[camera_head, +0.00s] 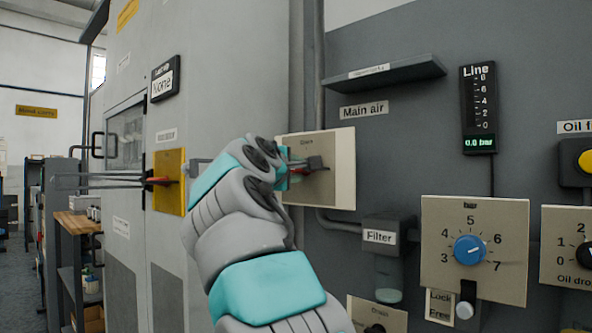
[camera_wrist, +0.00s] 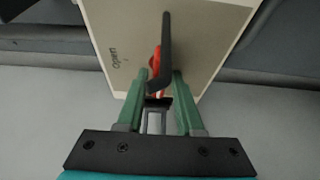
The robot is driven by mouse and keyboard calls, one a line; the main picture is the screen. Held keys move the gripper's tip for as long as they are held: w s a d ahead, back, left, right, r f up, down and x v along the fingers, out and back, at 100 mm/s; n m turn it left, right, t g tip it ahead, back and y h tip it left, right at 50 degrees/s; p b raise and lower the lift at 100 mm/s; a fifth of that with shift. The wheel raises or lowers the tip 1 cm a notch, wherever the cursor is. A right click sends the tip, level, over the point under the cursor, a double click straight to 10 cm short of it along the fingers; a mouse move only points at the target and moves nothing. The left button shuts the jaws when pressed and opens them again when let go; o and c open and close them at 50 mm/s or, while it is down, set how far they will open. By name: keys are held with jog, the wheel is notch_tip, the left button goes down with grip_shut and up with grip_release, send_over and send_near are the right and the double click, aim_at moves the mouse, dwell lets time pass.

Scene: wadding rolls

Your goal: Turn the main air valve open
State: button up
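The main air valve is a beige plate (camera_head: 340,170) under the "Main air" label (camera_head: 363,111). It carries a dark lever (camera_head: 316,163) with a red part, lying roughly level across the plate in the head view. The word "Open" is printed above the lever. In the wrist view the plate (camera_wrist: 205,45) lies ahead, with the dark lever (camera_wrist: 166,45) and red part (camera_wrist: 157,72) between my green fingers. My gripper (camera_wrist: 160,75) is open, with one finger on each side of the lever's near end. Narrow gaps seem to show; contact is unclear.
The line gauge (camera_head: 478,110) reads 0.0 bar. A shelf (camera_head: 385,74) juts out above the valve. The filter (camera_head: 388,260) and a pressure knob (camera_head: 469,250) are at lower right. A yellow plate (camera_head: 170,190) with a red-handled switch is left of my arm.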

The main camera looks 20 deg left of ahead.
grip_shut()
